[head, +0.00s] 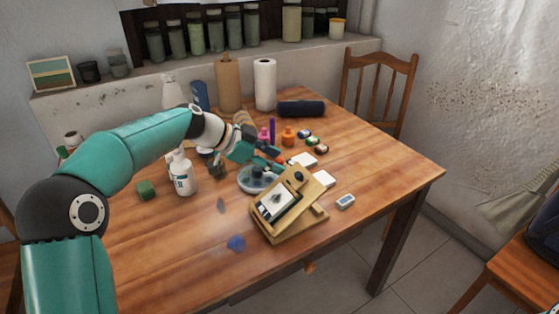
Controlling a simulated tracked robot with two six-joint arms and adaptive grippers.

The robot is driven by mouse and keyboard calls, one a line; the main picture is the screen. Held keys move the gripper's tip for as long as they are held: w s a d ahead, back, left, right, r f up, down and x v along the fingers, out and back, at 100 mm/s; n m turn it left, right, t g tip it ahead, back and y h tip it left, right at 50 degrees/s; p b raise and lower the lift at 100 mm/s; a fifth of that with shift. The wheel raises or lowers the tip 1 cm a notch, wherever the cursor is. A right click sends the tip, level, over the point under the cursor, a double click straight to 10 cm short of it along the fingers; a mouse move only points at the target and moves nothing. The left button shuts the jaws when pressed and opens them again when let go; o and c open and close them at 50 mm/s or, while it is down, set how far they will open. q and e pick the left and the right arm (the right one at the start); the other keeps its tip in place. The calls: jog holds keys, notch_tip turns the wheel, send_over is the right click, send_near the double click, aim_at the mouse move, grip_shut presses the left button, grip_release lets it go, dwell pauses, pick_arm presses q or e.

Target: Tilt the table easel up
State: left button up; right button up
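The wooden table easel (287,203) stands near the front edge of the table, right of its middle. Its board is tilted up from the base and leans back, with a small dark picture on a white sheet (277,203) on it. My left gripper (276,160) is just behind the easel's upper edge, above the grey round dish. Its fingers are small and partly hidden, so I cannot tell whether they touch the easel or are open. My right gripper does not show.
A small white device (345,201) lies right of the easel. The table's right part is clear. A chair (379,87) stands behind.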

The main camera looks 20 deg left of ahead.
pick_arm(q)
jog(key=v, duration=1.2)
jog(key=shift+f, duration=0.1)
dwell(0.4)
